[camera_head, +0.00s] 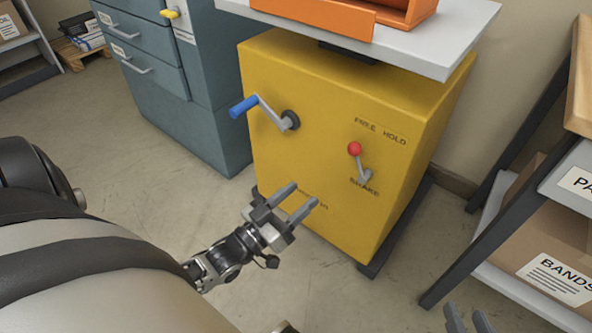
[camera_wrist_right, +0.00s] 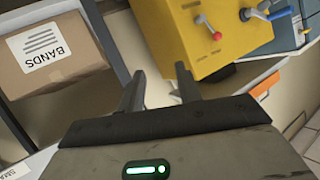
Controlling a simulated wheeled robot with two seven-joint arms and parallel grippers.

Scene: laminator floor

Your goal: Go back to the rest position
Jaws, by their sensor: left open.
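My left gripper (camera_head: 293,203) is in the lower middle of the head view, in front of the yellow machine (camera_head: 325,150). Its two fingers are apart with nothing between them, and it looks clear of the crank and lever. My right gripper (camera_head: 468,318) shows only its fingertips at the bottom right edge of the head view. In the right wrist view its two fingers (camera_wrist_right: 160,85) are apart and empty. The rest of the right arm is out of view.
The yellow machine carries a crank with a blue handle (camera_head: 243,106) and a red-knobbed lever (camera_head: 355,150). An orange tray (camera_head: 330,18) sits on the white top above. Blue drawers (camera_head: 170,80) stand left. A shelf with a BANDS box (camera_head: 555,260) stands right. Floor between is clear.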

